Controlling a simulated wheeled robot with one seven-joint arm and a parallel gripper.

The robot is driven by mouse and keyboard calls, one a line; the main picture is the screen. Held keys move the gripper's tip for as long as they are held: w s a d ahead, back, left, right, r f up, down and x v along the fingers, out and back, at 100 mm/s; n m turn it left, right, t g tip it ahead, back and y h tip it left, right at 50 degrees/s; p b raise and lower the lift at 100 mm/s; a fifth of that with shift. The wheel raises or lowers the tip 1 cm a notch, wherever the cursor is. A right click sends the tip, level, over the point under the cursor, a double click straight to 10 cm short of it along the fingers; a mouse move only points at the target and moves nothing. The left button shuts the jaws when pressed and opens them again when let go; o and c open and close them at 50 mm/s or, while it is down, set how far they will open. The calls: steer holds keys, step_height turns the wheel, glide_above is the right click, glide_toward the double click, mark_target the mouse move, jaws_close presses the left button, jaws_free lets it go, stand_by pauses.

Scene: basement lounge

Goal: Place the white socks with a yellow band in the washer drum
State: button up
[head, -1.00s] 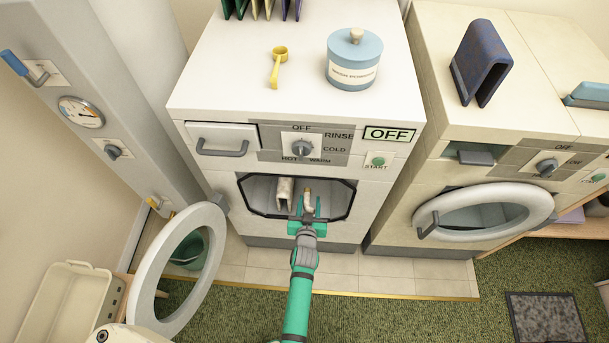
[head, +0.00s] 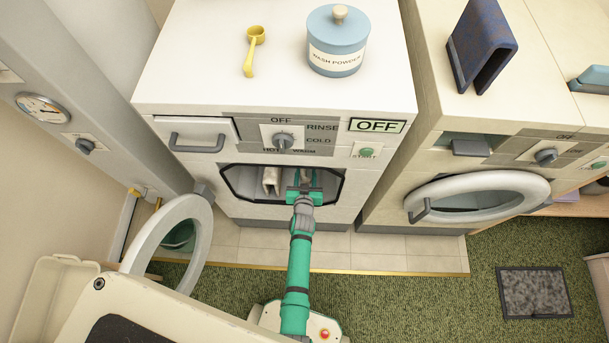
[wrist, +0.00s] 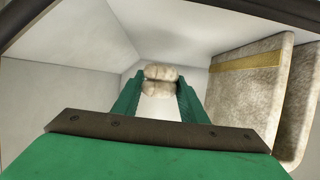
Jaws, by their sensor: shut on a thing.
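The open washer drum (head: 232,190) is in the middle of the head view, below the white machine's control panel. My gripper (head: 304,178) reaches through its opening. In the wrist view my gripper (wrist: 160,82) is shut on a pale rolled pair, which looks like the white socks (wrist: 160,76), inside the grey-walled drum. No yellow band shows on the held part. A separate pale folded cloth with a yellow band (wrist: 247,90) stands in the drum at the right of the wrist view. A pale cloth (head: 271,180) also shows left of my gripper in the head view.
The washer's round door (head: 155,245) hangs open at the left. A second machine with a round door (head: 478,178) stands at the right. A blue wash powder tub (head: 337,62) and a yellow scoop (head: 251,52) sit on top of the washer.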

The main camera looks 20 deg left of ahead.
mark_target(306, 176)
step_height(306, 176, down, 3)
steer(key=shift+f, duration=0.45)
steer(key=shift+f, duration=0.2)
steer(key=o, duration=1.1)
steer(key=shift+c, duration=0.2)
steer(key=shift+s, duration=0.1)
